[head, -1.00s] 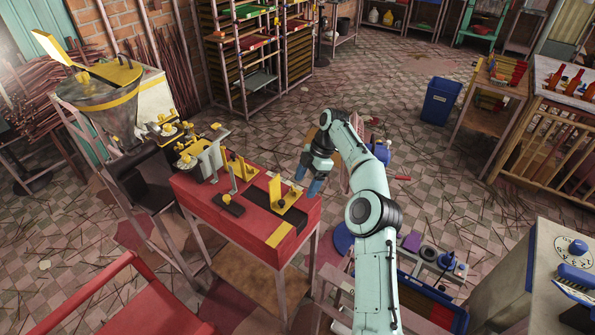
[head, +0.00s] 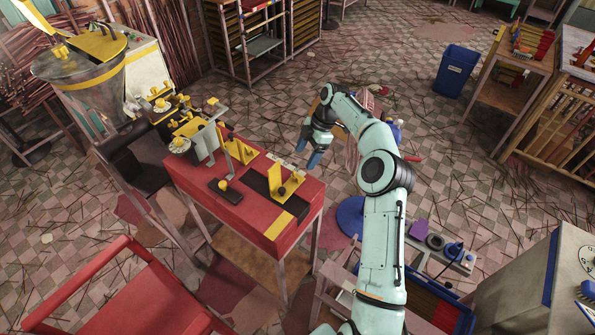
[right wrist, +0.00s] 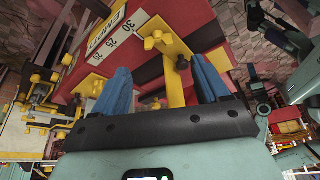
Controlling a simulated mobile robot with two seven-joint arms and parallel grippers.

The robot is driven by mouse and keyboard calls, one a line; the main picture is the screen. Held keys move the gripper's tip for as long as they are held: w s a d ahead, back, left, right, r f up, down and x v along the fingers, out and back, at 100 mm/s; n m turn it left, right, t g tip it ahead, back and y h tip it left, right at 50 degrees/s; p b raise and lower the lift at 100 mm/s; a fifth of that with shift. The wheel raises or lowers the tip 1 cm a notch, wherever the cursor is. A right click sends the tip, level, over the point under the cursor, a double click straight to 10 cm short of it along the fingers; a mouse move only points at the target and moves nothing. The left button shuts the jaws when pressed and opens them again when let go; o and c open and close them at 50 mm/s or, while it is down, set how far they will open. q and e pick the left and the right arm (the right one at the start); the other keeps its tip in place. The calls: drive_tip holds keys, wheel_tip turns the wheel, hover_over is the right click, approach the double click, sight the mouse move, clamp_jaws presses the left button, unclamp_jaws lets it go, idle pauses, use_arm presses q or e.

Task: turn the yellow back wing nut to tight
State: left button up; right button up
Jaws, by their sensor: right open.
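On the red-topped bench (head: 200,173) stand two upright yellow brackets, a front one (head: 277,180) and a back one (head: 243,150). Small yellow knobs sit around them; in the head view they are too small to tell which is the back wing nut. In the right wrist view a yellow wing-nut-like piece (right wrist: 153,40) tops a yellow bracket (right wrist: 176,80), and another yellow piece (right wrist: 95,86) lies to its left. My right gripper (head: 309,150) is open and empty, its blue fingers beside the bench's right back edge, apart from the brackets. My left gripper is out of view.
A metal hopper with a yellow lid (head: 82,80) stands left of the bench. A red chair-like frame (head: 140,295) is at the front left. A blue bin (head: 456,70) stands at the back right. Littered floor lies behind the bench.

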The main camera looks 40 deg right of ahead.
sight(296, 177)
drive_tip(key=x, duration=0.8)
drive_tip(key=shift+w+f, duration=0.15)
drive_tip(key=shift+f, duration=0.05)
drive_tip(key=c, duration=1.1)
drive_tip(key=shift+o, duration=0.2)
